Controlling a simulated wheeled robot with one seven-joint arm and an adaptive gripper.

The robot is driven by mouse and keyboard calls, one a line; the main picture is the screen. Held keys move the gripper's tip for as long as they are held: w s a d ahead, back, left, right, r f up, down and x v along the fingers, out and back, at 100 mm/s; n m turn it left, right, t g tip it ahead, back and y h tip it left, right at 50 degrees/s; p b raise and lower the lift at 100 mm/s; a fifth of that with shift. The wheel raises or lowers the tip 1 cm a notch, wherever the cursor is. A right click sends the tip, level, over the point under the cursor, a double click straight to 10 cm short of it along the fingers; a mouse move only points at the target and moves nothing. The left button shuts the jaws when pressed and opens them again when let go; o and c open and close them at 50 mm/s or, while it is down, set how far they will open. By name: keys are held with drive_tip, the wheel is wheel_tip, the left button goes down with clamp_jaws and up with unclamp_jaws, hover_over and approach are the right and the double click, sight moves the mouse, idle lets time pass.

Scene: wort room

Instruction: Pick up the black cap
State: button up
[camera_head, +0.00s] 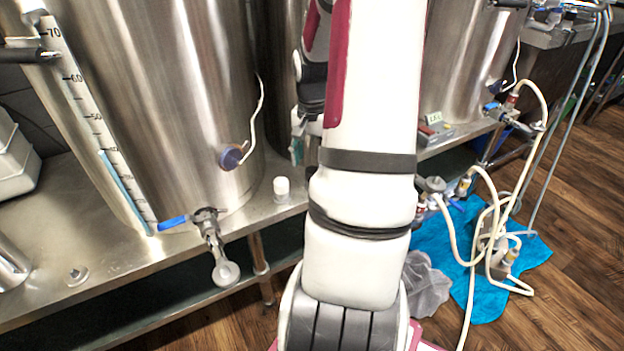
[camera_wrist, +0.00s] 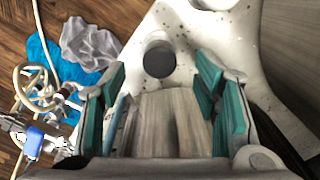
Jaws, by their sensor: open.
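In the wrist view a small round thing with a dark disc-shaped face, which looks like the black cap (camera_wrist: 158,62), stands on the pale, speckled bench top. My gripper (camera_wrist: 162,78) is open, with its teal-padded fingers left and right of the dark thing in that picture. I see no contact. In the head view a fingertip (camera_head: 298,126) of my gripper shows beside my arm, which hides most of it. A small white cylinder (camera_head: 281,188) stands near the bench's front edge there. I cannot tell whether it is the same thing.
A large steel tank (camera_head: 165,90) with a tap (camera_head: 214,250) stands on the bench at left. Another tank (camera_head: 465,60) is at right. Hoses (camera_head: 470,235) and a blue cloth (camera_head: 520,255) lie on the floor at right. Bare bench (camera_head: 110,245) shows at front left.

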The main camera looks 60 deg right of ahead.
wheel_tip(320, 180, down, 6)
drive_tip(key=shift+r+b, duration=0.25)
drive_tip(key=shift+b, duration=0.95)
drive_tip(key=shift+r, duration=0.1)
drive_tip(key=c, duration=1.2)
